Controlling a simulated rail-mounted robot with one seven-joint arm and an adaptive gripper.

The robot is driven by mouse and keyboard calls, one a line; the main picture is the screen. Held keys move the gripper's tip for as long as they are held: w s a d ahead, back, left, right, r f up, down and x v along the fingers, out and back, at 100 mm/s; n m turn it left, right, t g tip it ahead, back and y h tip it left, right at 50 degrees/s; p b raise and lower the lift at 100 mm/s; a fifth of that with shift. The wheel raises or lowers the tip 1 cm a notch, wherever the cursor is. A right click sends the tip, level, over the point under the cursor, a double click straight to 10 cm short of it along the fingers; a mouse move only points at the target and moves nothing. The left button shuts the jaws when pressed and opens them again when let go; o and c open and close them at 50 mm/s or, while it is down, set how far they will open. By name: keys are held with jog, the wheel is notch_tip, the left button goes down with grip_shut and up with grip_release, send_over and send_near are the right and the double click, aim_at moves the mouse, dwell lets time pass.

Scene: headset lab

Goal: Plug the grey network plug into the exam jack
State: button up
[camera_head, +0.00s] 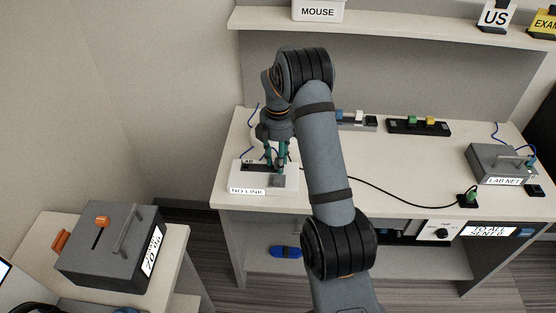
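My gripper (276,164) points down over a white box (249,179) labelled "NO LINK" on the left part of the desk. Its teal fingers reach close to the box top; whether they hold anything is too small to tell. A small grey block (279,181) sits at the box's front right, just below the fingertips; I cannot tell if it is the grey network plug. A dark strip (255,167) on the box top, beside a partly hidden label, may hold jacks. I cannot make out the exam jack.
A black cable (386,202) crosses the desk to a green-topped plug (467,198). A grey "LAB NET" box (496,162) stands at the right. Coloured-button strips (418,126) lie at the back. A grey lever box (108,247) is at lower left. A shelf (400,25) hangs above.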

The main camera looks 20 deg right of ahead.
jog(key=shift+o, duration=1.2)
jog(key=shift+r, duration=0.1)
notch_tip(320, 180, up, 12)
jog(key=shift+f, duration=0.2)
notch_tip(320, 180, down, 12)
jog(key=shift+r, duration=0.1)
jog(key=shift+r+p, duration=0.4)
jog(key=shift+r, duration=0.1)
jog(key=shift+f, duration=0.1)
